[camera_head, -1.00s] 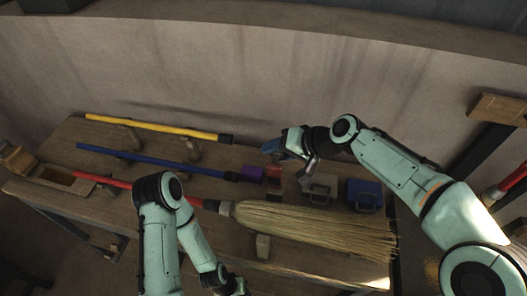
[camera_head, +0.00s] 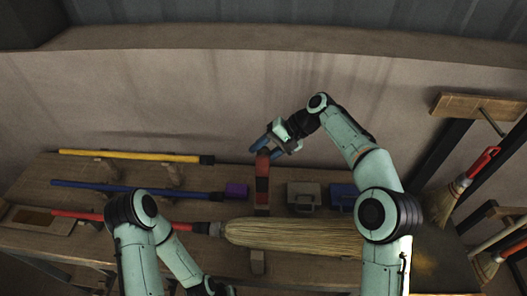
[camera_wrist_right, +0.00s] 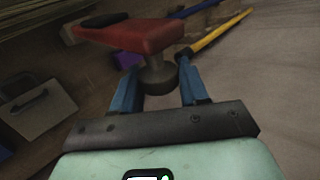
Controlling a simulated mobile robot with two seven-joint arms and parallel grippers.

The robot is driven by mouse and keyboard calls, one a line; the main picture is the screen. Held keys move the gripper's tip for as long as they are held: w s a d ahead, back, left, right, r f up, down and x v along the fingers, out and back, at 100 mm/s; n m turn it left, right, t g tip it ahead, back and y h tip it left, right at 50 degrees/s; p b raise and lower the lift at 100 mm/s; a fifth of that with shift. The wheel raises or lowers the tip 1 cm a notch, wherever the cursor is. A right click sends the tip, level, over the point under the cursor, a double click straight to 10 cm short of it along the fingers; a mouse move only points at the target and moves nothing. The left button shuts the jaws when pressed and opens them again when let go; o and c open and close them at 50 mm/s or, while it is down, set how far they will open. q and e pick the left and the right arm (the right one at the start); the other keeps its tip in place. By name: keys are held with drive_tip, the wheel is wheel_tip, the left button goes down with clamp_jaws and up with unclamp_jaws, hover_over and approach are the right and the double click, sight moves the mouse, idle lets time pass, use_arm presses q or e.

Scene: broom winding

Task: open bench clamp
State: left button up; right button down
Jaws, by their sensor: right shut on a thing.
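The bench clamp (camera_head: 262,185) is a red upright piece with dark parts near the middle of the bench, left of the broom's grey box. In the right wrist view its red arm (camera_wrist_right: 135,36) with a black end lies above a grey round knob (camera_wrist_right: 158,77). My right gripper (camera_head: 263,150) is at the top of the clamp. In the wrist view its blue fingers (camera_wrist_right: 155,88) stand on both sides of the knob and are shut on the clamp. My left arm reaches in at the bottom; its fingers are out of the picture.
A straw broom head (camera_head: 290,236) lies across the bench. Yellow (camera_head: 130,155), blue (camera_head: 130,189) and red (camera_head: 85,214) handles lie on the left. A purple block (camera_head: 236,190), grey box (camera_head: 303,197) and blue box (camera_head: 343,197) stand nearby. Finished brooms hang at right.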

drive_tip(key=shift+s, duration=0.1)
drive_tip(key=c, duration=0.7)
unclamp_jaws()
drive_tip(key=v, duration=0.7)
drive_tip(key=shift+d+r, duration=0.15)
